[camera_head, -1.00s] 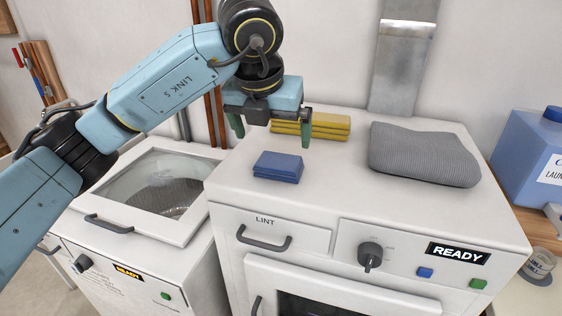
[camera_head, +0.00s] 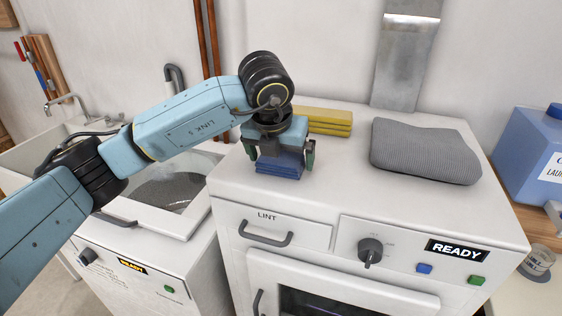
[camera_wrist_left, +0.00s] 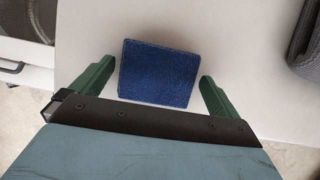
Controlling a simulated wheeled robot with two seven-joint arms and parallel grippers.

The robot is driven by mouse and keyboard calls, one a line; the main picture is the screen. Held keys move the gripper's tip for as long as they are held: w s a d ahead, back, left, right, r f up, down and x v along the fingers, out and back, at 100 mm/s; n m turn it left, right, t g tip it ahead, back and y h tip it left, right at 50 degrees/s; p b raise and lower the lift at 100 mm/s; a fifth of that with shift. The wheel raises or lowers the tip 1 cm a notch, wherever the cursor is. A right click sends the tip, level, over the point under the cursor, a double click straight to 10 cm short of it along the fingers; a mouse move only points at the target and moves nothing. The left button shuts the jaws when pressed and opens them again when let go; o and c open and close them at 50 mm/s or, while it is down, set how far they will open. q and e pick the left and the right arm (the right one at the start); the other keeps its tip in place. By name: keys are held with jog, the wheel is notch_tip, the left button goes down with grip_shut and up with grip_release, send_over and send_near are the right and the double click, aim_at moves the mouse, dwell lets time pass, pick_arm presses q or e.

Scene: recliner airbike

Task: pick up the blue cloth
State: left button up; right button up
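The blue cloth (camera_head: 281,165) is folded and lies on the white dryer top, near its left side. In the left wrist view the cloth (camera_wrist_left: 158,74) shows as a blue rectangle between the two green fingers, with a gap on each side. My left gripper (camera_head: 281,160) is open and points down over the cloth, its fingers on either side of it. It also shows in the left wrist view (camera_wrist_left: 158,82). The gripper hides part of the cloth in the head view. My right gripper is not in view.
A yellow folded cloth stack (camera_head: 330,121) lies just behind the gripper. A grey folded cloth (camera_head: 425,151) lies to the right on the dryer top (camera_head: 345,185). A blue detergent jug (camera_head: 530,160) stands at far right. A washer with a glass lid (camera_head: 165,190) is at left.

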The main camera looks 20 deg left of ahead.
aim_at(280, 158)
pick_arm(q)
jog(key=c, duration=0.8)
jog(key=shift+r, duration=0.1)
notch_tip(280, 158, up, 10)
jog(key=shift+f+b, duration=0.1)
jog(key=shift+b, duration=0.25)
